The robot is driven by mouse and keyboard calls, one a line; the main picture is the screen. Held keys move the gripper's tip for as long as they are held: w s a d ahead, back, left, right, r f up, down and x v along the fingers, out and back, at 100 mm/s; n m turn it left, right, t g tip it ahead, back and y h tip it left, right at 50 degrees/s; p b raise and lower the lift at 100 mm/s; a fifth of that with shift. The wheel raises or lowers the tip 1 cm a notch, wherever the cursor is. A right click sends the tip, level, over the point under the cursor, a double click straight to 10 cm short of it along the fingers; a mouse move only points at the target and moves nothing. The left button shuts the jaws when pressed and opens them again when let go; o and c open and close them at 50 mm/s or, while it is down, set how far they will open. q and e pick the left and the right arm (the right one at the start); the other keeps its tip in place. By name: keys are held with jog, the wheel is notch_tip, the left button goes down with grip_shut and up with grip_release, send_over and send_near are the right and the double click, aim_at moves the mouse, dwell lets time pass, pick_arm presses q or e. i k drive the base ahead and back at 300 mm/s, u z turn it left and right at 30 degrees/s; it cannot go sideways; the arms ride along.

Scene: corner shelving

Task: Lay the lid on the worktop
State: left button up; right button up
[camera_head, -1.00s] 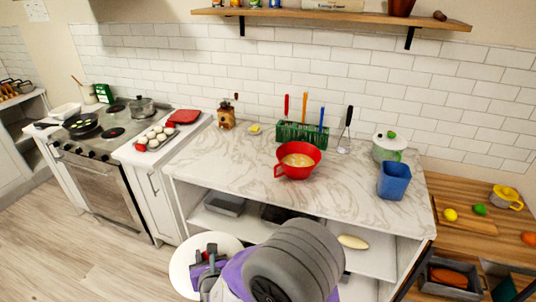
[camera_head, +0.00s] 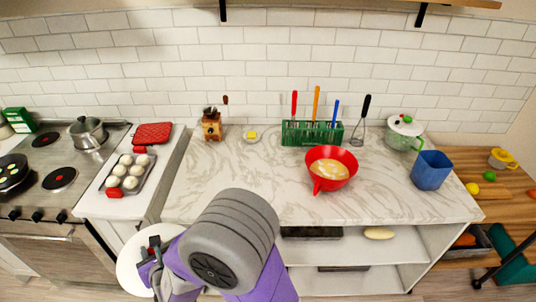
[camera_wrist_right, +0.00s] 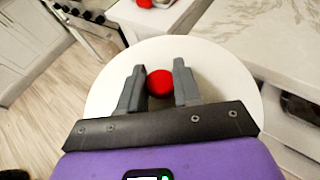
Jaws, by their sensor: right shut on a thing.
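The lid (camera_head: 128,264) is a white round disc with a red knob (camera_wrist_right: 160,84). My right gripper (camera_head: 154,254) is shut on the knob, with one finger on each side of it in the right wrist view (camera_wrist_right: 159,86). The lid hangs in front of the counter, near the left end of the marble worktop (camera_head: 258,172), off its surface. My arm hides part of the lid and of the worktop's front edge in the head view. My left gripper is not in view.
A red bowl (camera_head: 318,181), a green utensil rack (camera_head: 300,134), a lidded pot (camera_head: 403,139), a blue container (camera_head: 430,172) and a wooden grinder (camera_head: 211,127) stand on the worktop. A tray of white items (camera_head: 124,180) lies left.

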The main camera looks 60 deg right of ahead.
aim_at(236, 180)
jog(key=z, duration=0.95)
jog(key=i, duration=0.85)
jog(key=z, duration=0.95)
